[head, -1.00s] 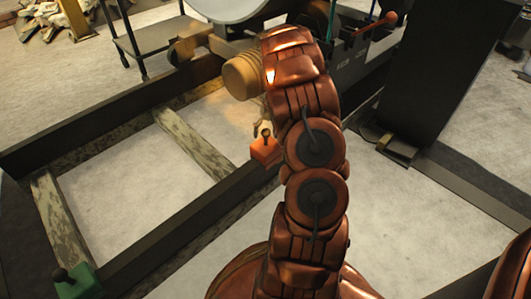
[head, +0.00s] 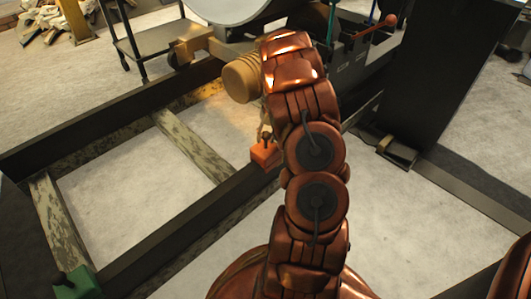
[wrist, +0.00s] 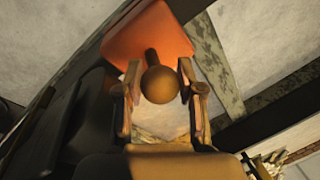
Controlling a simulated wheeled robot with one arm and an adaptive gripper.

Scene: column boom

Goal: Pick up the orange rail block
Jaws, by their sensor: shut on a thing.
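The orange rail block (head: 265,153) sits on the dark rail beside my arm in the head view, partly hidden by the arm. In the wrist view the orange block (wrist: 147,36) is at the top, with a dark stem and round knob (wrist: 160,84) pointing toward the camera. My gripper (wrist: 160,92) has one finger on each side of the knob and is shut on it. In the head view only a little of my gripper (head: 266,131) shows, just above the block.
A green block (head: 77,283) with a dark knob sits on the rail at the lower left. Dark rails and worn cross-pieces (head: 192,143) frame bare pale floor. A dark column (head: 440,75) stands at the right, and a dark cart (head: 150,40) at the back.

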